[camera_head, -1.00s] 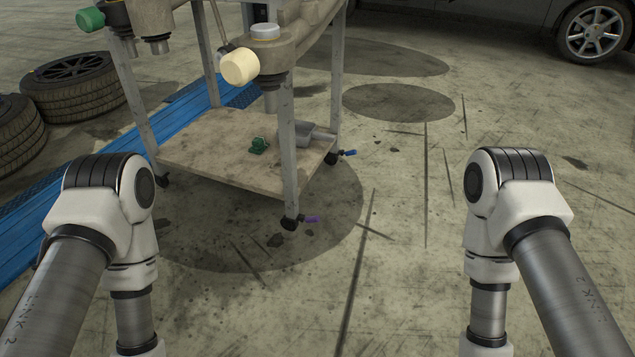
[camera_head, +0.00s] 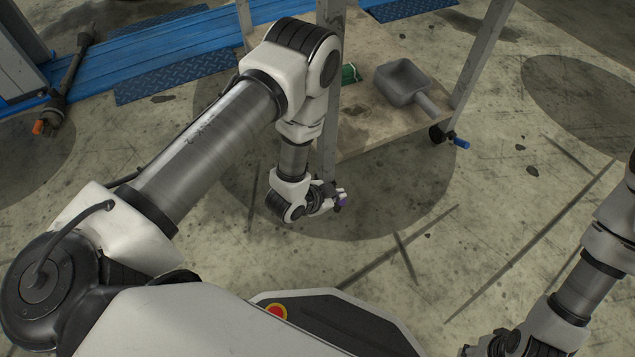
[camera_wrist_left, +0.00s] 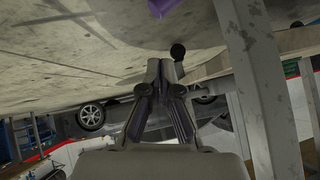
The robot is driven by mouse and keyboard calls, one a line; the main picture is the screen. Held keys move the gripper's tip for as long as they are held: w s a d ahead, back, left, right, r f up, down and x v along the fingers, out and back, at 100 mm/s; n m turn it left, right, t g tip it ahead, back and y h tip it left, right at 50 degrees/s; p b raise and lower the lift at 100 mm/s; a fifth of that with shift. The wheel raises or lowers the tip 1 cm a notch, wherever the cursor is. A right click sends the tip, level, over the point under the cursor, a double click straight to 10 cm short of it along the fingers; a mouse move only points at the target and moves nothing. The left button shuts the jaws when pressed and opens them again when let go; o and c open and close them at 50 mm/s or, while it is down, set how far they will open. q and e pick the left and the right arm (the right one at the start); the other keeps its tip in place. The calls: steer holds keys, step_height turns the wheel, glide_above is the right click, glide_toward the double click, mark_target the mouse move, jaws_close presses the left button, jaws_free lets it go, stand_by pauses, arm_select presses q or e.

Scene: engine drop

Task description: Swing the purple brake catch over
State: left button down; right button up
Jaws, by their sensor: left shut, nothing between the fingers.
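The purple brake catch (camera_head: 341,201) is at the foot of the trolley's near leg, partly hidden by my left gripper (camera_head: 338,192). In the left wrist view the purple catch (camera_wrist_left: 163,7) shows at the top edge, cut off by the frame. My left gripper (camera_wrist_left: 160,66) shows there with its fingers closed together and empty, its tips below the catch in the picture. I cannot tell whether the gripper touches the catch. My right arm is at the lower right of the head view, but its gripper cannot be made out.
The trolley's lower shelf (camera_head: 375,130) carries a grey scoop-like part (camera_head: 402,82) and a green piece (camera_head: 349,74). Another caster has a blue catch (camera_head: 461,143). The trolley leg (camera_wrist_left: 245,80) stands close beside the gripper.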

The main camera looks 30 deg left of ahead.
arm_select(q)
steer(key=f+b, duration=0.1)
steer(key=w+f+b, duration=0.1)
steer(key=f, duration=0.1)
steer(key=w+f+b, duration=0.1)
steer(key=f, duration=0.1)
steer(key=shift+a+f, duration=0.1)
steer(key=shift+f, duration=0.15)
